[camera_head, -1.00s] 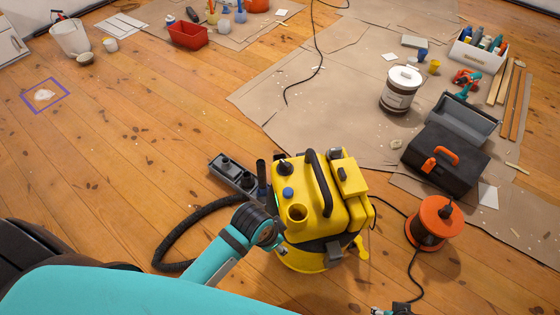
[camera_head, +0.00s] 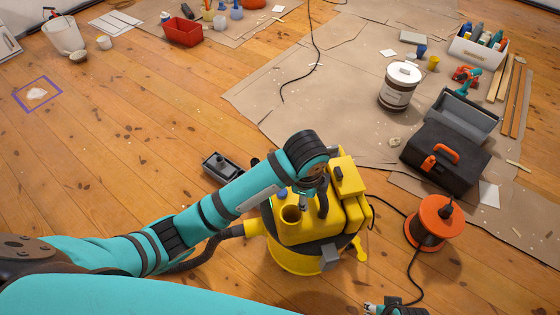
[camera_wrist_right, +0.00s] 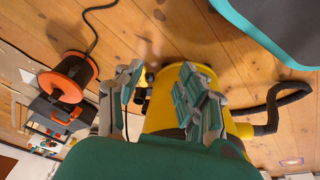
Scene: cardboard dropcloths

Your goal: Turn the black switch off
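A yellow vacuum cleaner (camera_head: 300,258) stands on the wooden floor at the lower middle of the head view. It also shows in the right wrist view (camera_wrist_right: 162,108), behind the fingers. I cannot clearly identify the black switch. My right gripper (camera_wrist_right: 160,98) is open and empty, its fingers apart in front of the vacuum.
A black hose (camera_wrist_right: 275,105) curves beside the vacuum. An orange cable reel (camera_head: 434,222) stands to its right, with cables on the floor. A black toolbox (camera_head: 445,160) and a paint can (camera_head: 399,87) sit on the cardboard behind. The floor to the left is mostly clear.

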